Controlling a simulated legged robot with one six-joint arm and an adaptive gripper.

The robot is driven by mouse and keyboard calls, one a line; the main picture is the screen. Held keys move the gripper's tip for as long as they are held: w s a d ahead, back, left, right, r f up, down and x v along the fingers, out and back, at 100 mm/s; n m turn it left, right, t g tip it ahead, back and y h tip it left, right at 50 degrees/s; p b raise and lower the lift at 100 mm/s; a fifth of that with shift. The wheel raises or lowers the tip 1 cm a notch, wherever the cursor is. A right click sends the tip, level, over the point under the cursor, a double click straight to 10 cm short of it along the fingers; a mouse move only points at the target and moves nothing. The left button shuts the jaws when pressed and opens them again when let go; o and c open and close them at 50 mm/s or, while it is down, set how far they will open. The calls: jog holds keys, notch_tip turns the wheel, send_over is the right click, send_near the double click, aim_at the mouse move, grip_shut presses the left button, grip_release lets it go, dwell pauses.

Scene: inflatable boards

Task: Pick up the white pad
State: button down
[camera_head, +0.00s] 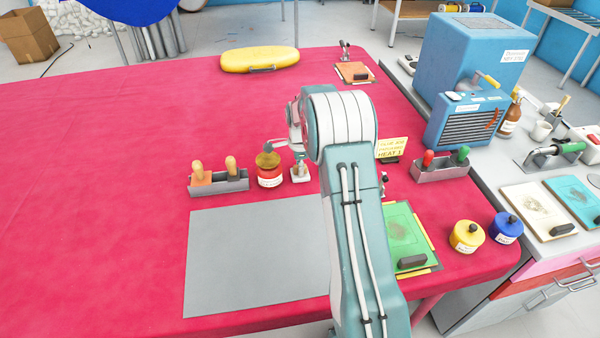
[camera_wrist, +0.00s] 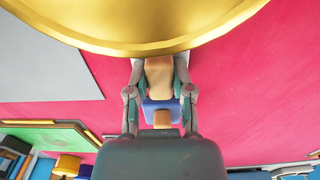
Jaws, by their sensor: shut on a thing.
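The white pad (camera_head: 300,174) shows as a small pale block on the red table, just right of the amber pot. In the wrist view a tan block (camera_wrist: 158,76) is between the fingers, with a bluish-pale block (camera_wrist: 160,108) against it, which looks like the pad in shade. My gripper (camera_head: 299,158) is right over the pad, its fingers partly hidden by my arm. In the wrist view my gripper (camera_wrist: 160,66) is shut on this piece. I cannot tell whether the pad is clear of the table.
The amber pot (camera_head: 268,170) stands close left of my gripper; a gold round surface (camera_wrist: 150,25) fills the wrist view's top. A grey tray with handles (camera_head: 220,185) is farther left. A grey sheet (camera_head: 250,255) lies in front. A green board (camera_head: 402,232) is at right. The table's left is clear.

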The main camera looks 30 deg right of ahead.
jog(key=shift+r, duration=0.25)
jog(key=r, duration=0.3)
jog(key=shift+s+d+r, duration=0.3)
jog(key=shift+s+r, duration=0.05)
jog(key=s+d+r, duration=0.7)
jog(key=s+r, duration=0.1)
jog(key=s, duration=0.2)
jog(key=shift+s+d+r, duration=0.25)
jog(key=shift+s+r, duration=0.1)
jog(key=shift+s, duration=0.05)
